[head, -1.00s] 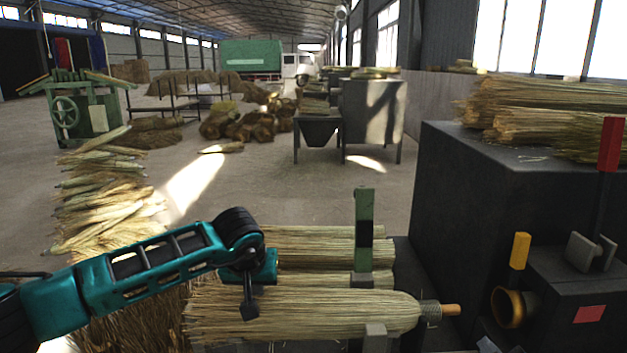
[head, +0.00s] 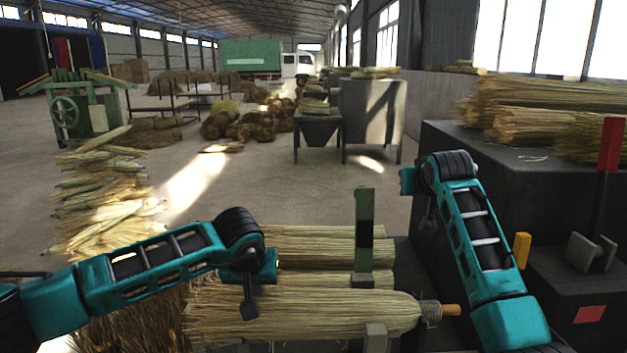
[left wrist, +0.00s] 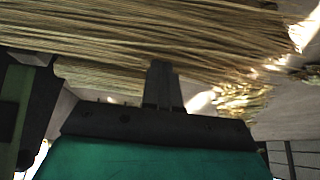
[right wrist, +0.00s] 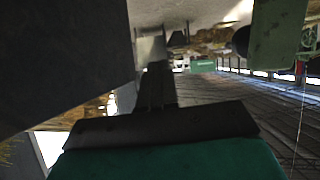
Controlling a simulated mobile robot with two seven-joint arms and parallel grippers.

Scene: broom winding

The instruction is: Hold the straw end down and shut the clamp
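A straw broom bundle (head: 310,312) lies sideways, its straw end at left and its bound neck and wooden handle (head: 450,310) at right. The clamp's green-and-black arm (head: 364,225) stands upright behind it, swung open. A grey clamp block (head: 376,335) is at the near side. My left gripper (head: 248,305) points down over the straw end, its fingers together; in the left wrist view its fingertips (left wrist: 160,72) meet the straw (left wrist: 130,45), though contact is unclear. My right gripper (head: 428,222) is raised right of the clamp arm, fingers together and empty in the right wrist view (right wrist: 155,80).
A dark machine box (head: 560,290) with a red-handled lever (head: 610,145) and a yellow handle (head: 521,250) stands at right. Straw bundles (head: 540,110) lie on the dark bench (head: 480,165). More straw (head: 310,243) lies behind the broom. Open floor lies beyond.

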